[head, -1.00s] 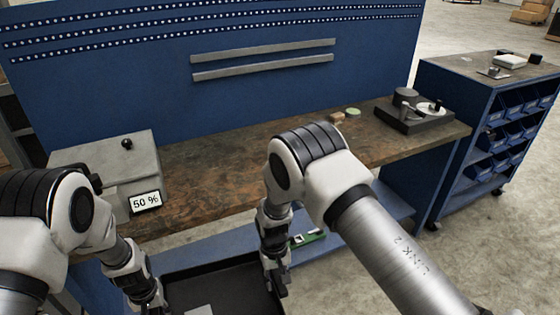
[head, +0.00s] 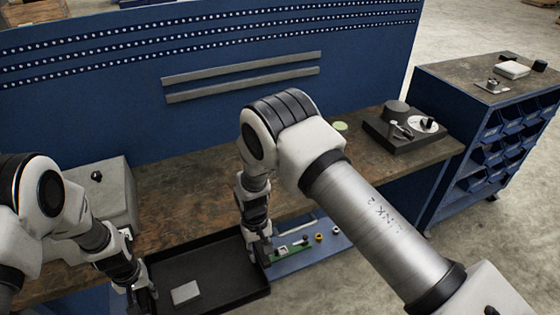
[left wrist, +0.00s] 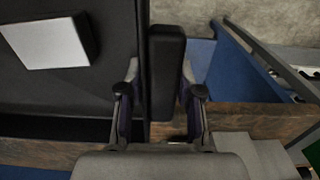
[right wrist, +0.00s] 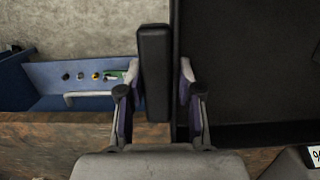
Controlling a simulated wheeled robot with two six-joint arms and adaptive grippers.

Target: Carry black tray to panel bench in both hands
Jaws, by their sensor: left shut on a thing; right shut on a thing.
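The black tray (head: 220,272) is in front of me, level to the eye, with a pale flat block (head: 185,292) lying in it. My left gripper (head: 142,300) is shut on the handle at its left side; that handle (left wrist: 166,75) shows between the fingers in the left wrist view. My right gripper (head: 262,255) is shut on the right handle, seen in the right wrist view (right wrist: 154,75). The panel bench (head: 185,190) has a worn brown top and a blue back panel (head: 100,100). The tray overlaps its front edge in view; I cannot tell whether they touch.
A grey box (head: 105,185) stands at the bench's left, partly behind my left arm. A black device (head: 410,130) stands at its right end. A lower blue shelf (head: 325,250) holds a green board and small parts. A blue bin cabinet (head: 490,130) stands right. The bench's middle looks clear.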

